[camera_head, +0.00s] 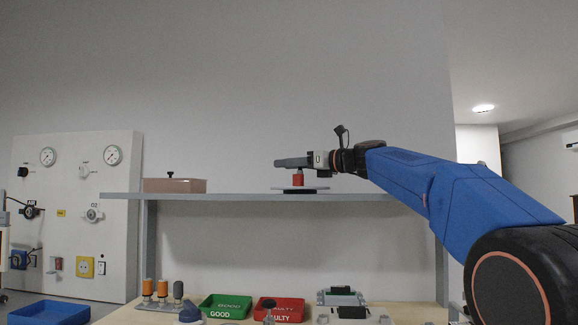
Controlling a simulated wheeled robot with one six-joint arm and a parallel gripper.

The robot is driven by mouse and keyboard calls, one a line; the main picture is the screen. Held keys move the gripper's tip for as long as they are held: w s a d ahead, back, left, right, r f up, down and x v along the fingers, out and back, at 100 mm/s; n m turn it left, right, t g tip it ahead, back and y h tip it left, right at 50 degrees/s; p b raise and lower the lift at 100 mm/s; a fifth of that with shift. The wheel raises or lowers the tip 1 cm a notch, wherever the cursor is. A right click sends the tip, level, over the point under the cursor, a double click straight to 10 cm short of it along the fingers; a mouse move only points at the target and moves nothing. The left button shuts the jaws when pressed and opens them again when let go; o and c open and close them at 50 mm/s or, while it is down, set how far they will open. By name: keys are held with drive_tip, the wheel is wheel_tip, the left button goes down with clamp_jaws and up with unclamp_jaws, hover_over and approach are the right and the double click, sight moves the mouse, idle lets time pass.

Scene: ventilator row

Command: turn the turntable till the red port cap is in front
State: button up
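The turntable (283,189) is a thin, pale disc on a dark base, seen almost edge-on, on the upper shelf. A small red piece (298,178), which looks like the red port cap, stands on the disc near its middle. I cannot tell whether it is at the front or back of the disc. My gripper (284,162) reaches in from the right, its grey fingers pointing left just above the red piece. The fingers overlap in this side view, so their opening is hidden. I cannot tell whether they touch the red piece.
The grey shelf (235,197) also bears a pinkish box (175,186) at left. A gauge panel (70,180) stands left.

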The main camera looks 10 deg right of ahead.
drive_tip(key=shift+s, duration=0.1)
drive_tip(key=v, duration=1.6)
drive_tip(key=shift+s+d, duration=0.2)
drive_tip(key=shift+d, duration=0.2)
drive_tip(key=shift+s+d, duration=0.15)
drive_tip(key=shift+s, duration=0.05)
